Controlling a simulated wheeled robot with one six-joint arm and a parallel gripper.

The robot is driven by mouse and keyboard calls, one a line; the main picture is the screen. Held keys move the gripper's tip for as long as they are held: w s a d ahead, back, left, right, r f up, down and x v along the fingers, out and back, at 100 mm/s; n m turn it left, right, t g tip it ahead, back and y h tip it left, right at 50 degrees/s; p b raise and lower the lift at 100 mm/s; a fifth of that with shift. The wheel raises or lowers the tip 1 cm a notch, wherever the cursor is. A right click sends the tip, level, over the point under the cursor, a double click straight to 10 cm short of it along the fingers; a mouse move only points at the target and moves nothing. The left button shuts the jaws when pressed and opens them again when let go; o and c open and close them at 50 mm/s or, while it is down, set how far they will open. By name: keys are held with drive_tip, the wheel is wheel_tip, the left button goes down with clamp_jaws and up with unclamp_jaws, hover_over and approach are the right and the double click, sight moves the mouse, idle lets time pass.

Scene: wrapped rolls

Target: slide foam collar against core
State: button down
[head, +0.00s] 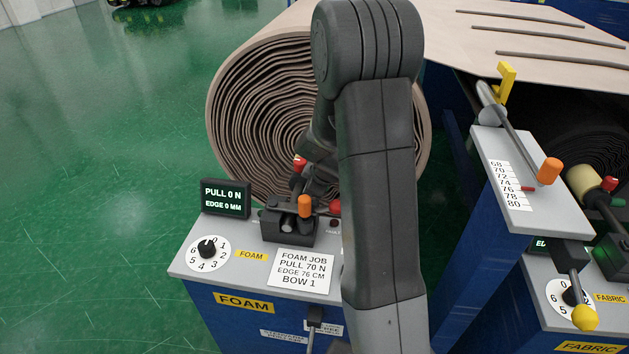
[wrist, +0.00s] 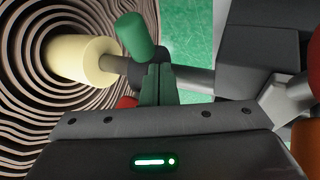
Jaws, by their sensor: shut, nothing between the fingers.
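In the wrist view a cream collar (wrist: 82,58) sits on a grey shaft (wrist: 192,80), at the middle of the wound foam roll (wrist: 30,110). Its far end lies at or in the roll's centre; I cannot tell whether it touches the core. A green handle (wrist: 133,37) stands up beside the shaft, to the right of the collar. My gripper (wrist: 158,72) is shut and empty, its fingertips close to the handle's lower right; contact is unclear. In the head view my arm hides the collar and most of the gripper.
The foam console has a display (head: 226,197) reading PULL 0 N, EDGE 0 MM, a dial (head: 208,248) at 0, an orange-knobbed lever (head: 305,207) and a job card (head: 300,267). A scale post (head: 515,180) and the fabric station (head: 590,330) stand right. Green floor is clear at left.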

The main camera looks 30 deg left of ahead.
drive_tip(key=shift+f, duration=0.15)
drive_tip(key=w+a+b, duration=0.2)
drive_tip(key=w+b, duration=0.2)
drive_tip(key=w, duration=0.3)
drive_tip(key=shift+w+a, duration=0.3)
drive_tip(key=shift+w, duration=0.1)
drive_tip(key=shift+r, duration=0.2)
